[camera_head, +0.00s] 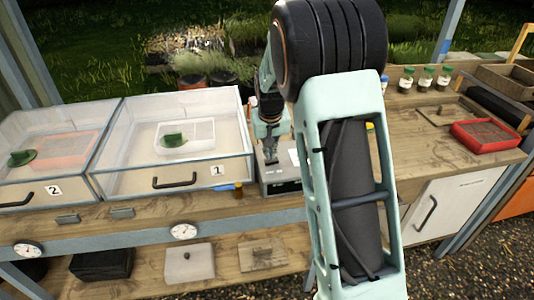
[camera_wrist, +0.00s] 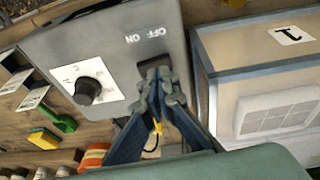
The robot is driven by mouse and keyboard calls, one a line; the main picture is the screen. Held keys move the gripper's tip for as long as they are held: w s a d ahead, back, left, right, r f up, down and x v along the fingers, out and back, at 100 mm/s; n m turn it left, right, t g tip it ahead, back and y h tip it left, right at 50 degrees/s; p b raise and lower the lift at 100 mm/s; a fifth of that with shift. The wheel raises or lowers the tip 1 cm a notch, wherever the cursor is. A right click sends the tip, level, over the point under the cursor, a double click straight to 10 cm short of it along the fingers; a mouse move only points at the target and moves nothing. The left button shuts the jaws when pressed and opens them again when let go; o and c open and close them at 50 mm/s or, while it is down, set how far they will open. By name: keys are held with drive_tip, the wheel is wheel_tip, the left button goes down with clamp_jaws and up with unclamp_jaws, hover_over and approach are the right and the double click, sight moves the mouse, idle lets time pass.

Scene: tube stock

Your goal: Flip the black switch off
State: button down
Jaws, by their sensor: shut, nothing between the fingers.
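The grey control box (camera_wrist: 110,45) fills the upper left of the wrist view, with OFF and ON printed on its face. The black switch (camera_wrist: 143,67) shows as a dark patch below that print, mostly hidden behind my fingertips, so I cannot tell its position. My gripper (camera_wrist: 160,78) is shut and empty, its tips right over the switch; I cannot tell whether they touch it. In the head view my gripper (camera_head: 270,157) points down over the box (camera_head: 284,182), which stands right of the clear bin marked 1.
A black dial (camera_wrist: 88,90) on a white plate sits beside the switch. The bin marked 1 (camera_wrist: 270,70) stands close on the other side. A green item (camera_wrist: 58,118) and a yellow sponge (camera_wrist: 43,138) lie near the box. A red tray (camera_head: 487,135) is far right.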

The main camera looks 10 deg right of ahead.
drive_tip(key=r+p, duration=0.2)
drive_tip(key=r, duration=0.1)
drive_tip(key=r+p, duration=0.1)
drive_tip(key=shift+a+r, duration=0.3)
drive_tip(key=a+b+v, duration=0.1)
drive_tip(key=a+v, duration=0.1)
drive_tip(key=v, duration=0.7)
drive_tip(key=shift+s, duration=0.1)
